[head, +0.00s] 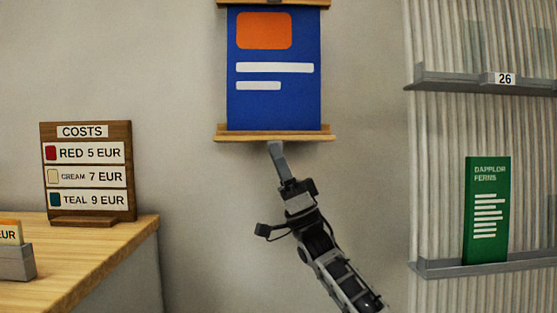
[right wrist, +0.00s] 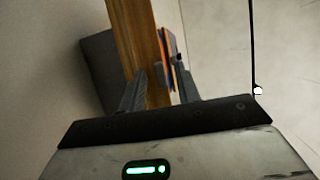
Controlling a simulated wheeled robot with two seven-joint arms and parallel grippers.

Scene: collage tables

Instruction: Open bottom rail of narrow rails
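In the head view, a blue poster (head: 272,95) with an orange block and white bars hangs on the wall between two narrow wooden rails. The bottom rail (head: 232,134) runs along its lower edge. The top rail (head: 245,3) is cut off by the picture's upper edge. My right gripper (head: 276,148) reaches up from below, its tip at the underside of the bottom rail near the middle. In the right wrist view, the wooden rail (right wrist: 138,45) runs between the two fingers of this gripper (right wrist: 164,82). A gap shows beside the right finger. My left gripper is out of view.
A wooden costs board (head: 88,192) stands on a table (head: 85,260) at the left, with a grey card holder (head: 16,264) at its front. At the right, grey ledges (head: 500,266) cross a ribbed panel; the lower one holds a green booklet (head: 487,220).

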